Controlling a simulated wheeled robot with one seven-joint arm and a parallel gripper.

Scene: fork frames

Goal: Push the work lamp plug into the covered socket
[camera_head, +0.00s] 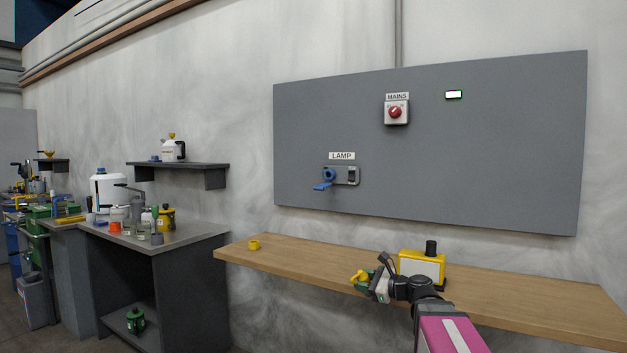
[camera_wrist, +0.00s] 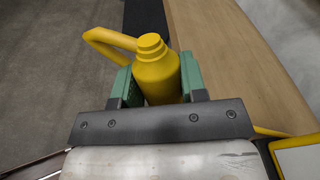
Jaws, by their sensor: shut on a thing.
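My gripper (camera_head: 370,285) is shut on a yellow plug (camera_head: 360,276), held at the front edge of the wooden bench. In the wrist view the plug (camera_wrist: 156,72) sits between the green fingers (camera_wrist: 158,85), its narrower round end pointing away from the palm. A yellow curved piece, like a cable, loops off its left side. The work lamp (camera_head: 421,263), a yellow box with a pale face, stands on the bench behind the gripper. The blue socket (camera_head: 329,174) is on the grey wall panel under a LAMP label, with a blue flap (camera_head: 323,187) hanging below it.
A grey fitting (camera_head: 352,176) is right of the socket. The MAINS switch (camera_head: 396,111) has a red knob; a lit indicator (camera_head: 453,94) is to its right. A small yellow cap (camera_head: 253,245) lies on the bench (camera_head: 300,257). The bench between cap and gripper is clear.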

